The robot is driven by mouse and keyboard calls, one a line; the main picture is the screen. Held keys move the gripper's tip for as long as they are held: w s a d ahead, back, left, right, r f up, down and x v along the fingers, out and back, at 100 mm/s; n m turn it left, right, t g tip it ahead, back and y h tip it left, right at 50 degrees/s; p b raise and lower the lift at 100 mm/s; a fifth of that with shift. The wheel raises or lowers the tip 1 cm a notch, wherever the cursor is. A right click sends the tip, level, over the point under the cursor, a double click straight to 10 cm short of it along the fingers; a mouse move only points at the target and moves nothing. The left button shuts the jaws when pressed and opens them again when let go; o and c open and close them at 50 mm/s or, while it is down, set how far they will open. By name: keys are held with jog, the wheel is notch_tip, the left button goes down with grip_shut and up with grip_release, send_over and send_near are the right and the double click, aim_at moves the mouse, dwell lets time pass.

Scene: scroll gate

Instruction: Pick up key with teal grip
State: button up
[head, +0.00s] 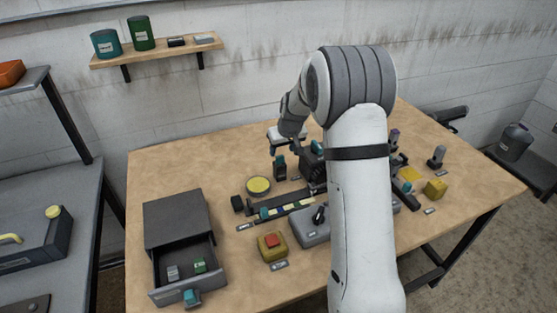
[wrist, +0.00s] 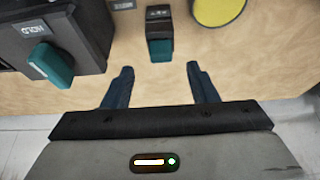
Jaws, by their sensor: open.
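A small dark upright piece with a teal grip (wrist: 160,49) and a label on its dark part is at the top centre of the wrist view. It looks like the key; its shaft cannot be made out. It also seems to show in the head view as a dark piece with a teal top (head: 280,161), left of a dark box. My gripper (wrist: 160,70) is open and empty. In the wrist view its two fingers are spread to either side of the teal grip's line, and the grip lies just beyond the fingertips, apart from them.
A dark box labelled HOLD with a teal knob (wrist: 51,66) is close to the left finger. A yellow disc (wrist: 219,10) lies to the right. An open drawer unit (head: 178,222), a red-button box (head: 272,247) and a slider track stand on the wooden table (head: 155,170).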

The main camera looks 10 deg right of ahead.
aim_at(280, 157)
jog(key=p+x, duration=0.1)
jog(key=x, duration=0.3)
jog(key=shift+w+a+f+p, duration=0.1)
jog(key=shift+f+p, duration=0.2)
jog(key=shift+f, duration=0.1)
jog(key=shift+c, duration=0.2)
jog(key=c, duration=1)
notch_tip(280, 157, up, 10)
jog(key=shift+r+b, duration=0.1)
jog(key=shift+b, duration=0.95)
jog(key=shift+c, duration=0.2)
